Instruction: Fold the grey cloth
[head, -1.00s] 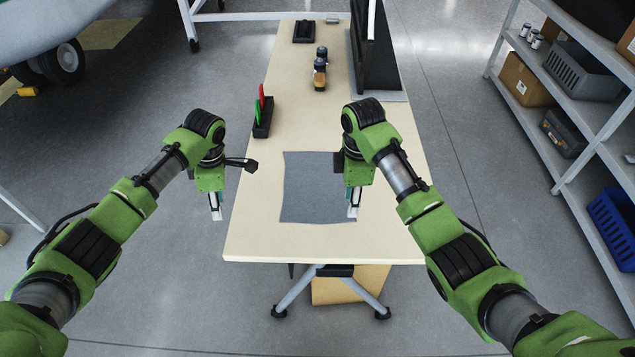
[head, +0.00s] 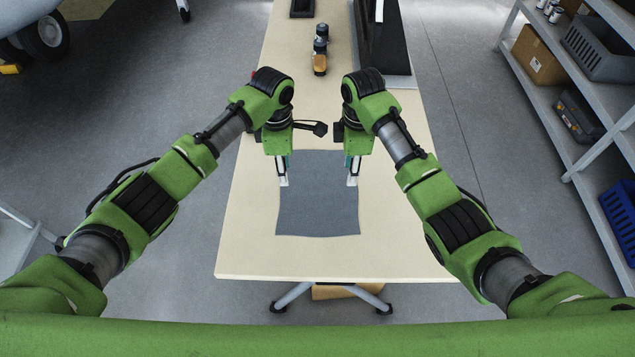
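The grey cloth (head: 317,208) lies flat and spread out on the pale table (head: 400,240), near its front end. It is roughly square, with a slightly wavy front edge. My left gripper (head: 283,181) points down at the cloth's left edge, towards its far part. My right gripper (head: 351,181) points down at the cloth's right edge, at about the same depth. The fingertips are small here, and I cannot tell whether either gripper is open or shut, or whether they touch the cloth. The cloth's far corners are partly hidden near the grippers.
A shelf unit (head: 560,110) with boxes and bins stands to the right. The table's front strip is clear.

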